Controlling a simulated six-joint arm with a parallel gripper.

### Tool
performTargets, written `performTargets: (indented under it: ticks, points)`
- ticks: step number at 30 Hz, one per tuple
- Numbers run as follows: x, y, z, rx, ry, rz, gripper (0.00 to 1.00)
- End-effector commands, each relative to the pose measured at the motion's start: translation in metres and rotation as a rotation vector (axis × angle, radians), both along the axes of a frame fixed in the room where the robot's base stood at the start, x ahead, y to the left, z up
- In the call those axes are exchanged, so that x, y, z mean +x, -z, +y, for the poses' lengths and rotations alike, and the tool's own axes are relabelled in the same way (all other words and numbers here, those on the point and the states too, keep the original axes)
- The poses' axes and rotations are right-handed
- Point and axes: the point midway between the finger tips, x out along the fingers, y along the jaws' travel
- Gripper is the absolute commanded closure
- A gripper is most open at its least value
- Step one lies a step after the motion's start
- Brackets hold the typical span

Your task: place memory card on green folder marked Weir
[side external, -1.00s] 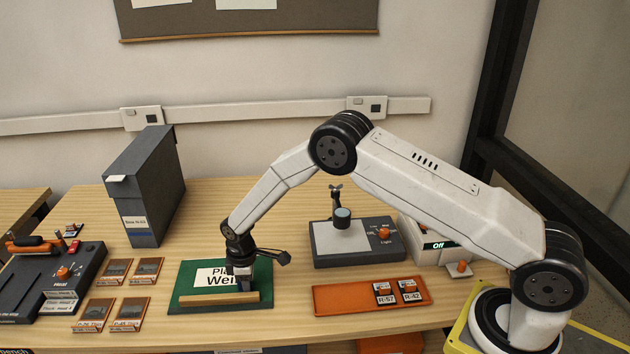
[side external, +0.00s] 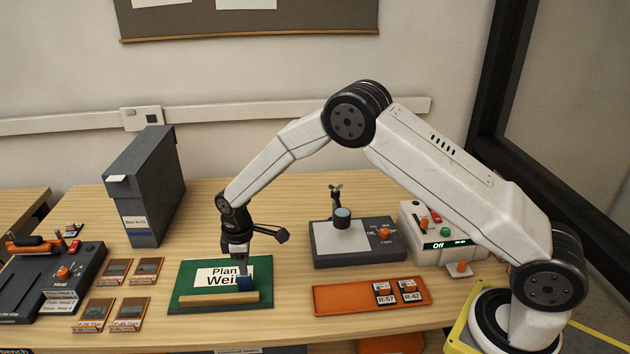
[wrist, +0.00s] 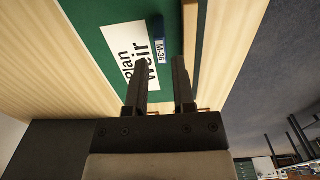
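The green folder (side external: 205,270) lies flat on the table and bears a white label (side external: 222,276) reading "Plan Weir". A small blue memory card (side external: 245,284) with a white label strip rests on the folder, at the label's lower right and behind the wooden bar. In the wrist view the card (wrist: 159,30) lies just beyond my fingertips, apart from them; its marking looks like "M-36". My gripper (side external: 238,260) is above the folder, pointing down. Its two fingers (wrist: 160,62) are spread with nothing between them.
A wooden bar (side external: 219,299) runs along the folder's front edge. An orange tray (side external: 340,299) with two labelled cards is to the right. A grey light stand unit (side external: 358,257) stands behind it. A tall dark box (side external: 155,195) and several small orange-edged cards (side external: 130,308) are left.

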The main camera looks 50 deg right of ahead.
Motion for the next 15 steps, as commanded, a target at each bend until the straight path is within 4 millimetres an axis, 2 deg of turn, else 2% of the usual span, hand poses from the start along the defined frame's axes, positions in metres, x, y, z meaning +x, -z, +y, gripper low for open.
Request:
performTargets:
  ticks: [6,15]
  points:
    - [0.0,-0.034,0.0,0.001,0.0,-0.002,0.69]
    - [0.0,-0.053,0.0,0.001,0.0,0.001,0.69]
